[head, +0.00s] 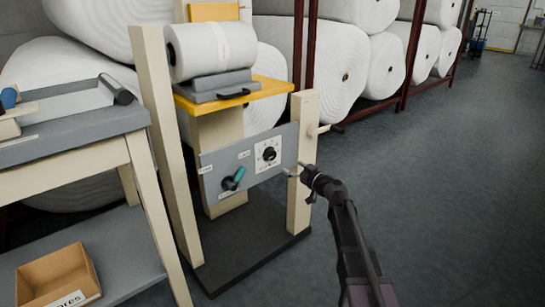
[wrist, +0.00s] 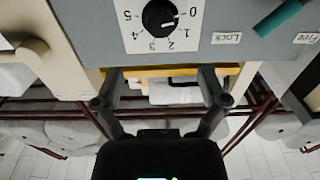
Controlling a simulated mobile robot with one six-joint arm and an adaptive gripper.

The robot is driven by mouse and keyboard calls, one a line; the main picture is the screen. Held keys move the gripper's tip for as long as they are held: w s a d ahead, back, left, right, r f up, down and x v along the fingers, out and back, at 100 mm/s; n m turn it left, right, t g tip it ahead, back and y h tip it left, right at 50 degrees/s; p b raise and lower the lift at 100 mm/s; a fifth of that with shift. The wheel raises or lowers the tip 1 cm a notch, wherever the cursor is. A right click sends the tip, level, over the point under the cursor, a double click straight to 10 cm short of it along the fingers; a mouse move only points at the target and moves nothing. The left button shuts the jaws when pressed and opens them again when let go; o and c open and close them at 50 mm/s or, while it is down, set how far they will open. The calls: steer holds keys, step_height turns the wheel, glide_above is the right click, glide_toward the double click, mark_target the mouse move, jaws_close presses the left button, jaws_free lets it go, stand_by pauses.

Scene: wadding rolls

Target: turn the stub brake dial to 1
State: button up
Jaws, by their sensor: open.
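The stub brake dial (head: 269,154) is a black round knob on a white numbered plate, set in the grey panel (head: 220,160). In the wrist view the picture is upside down, and the dial (wrist: 160,16) shows at the top with numbers 0 to 5 around it. Its white mark appears to point toward the 0 side; the exact setting is hard to tell. My gripper (head: 296,171) is open and empty, in front of the panel near the right post. In the wrist view its two fingers (wrist: 160,84) are spread apart, not touching the dial.
A teal-handled lever (head: 233,179) sits on the same panel beside the dial, near Lock (wrist: 226,38) and Free labels. Cream posts (head: 303,160) flank the panel. A wadding roll (head: 212,50) rests above a yellow shelf (head: 262,91). A grey table (head: 70,140) stands left; open floor lies right.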

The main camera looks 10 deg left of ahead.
mark_target(273, 156)
steer(key=x, duration=1.1)
steer(key=shift+a, duration=0.15)
steer(key=shift+c, duration=0.2)
steer(key=shift+w, duration=0.1)
steer(key=c, duration=1.1)
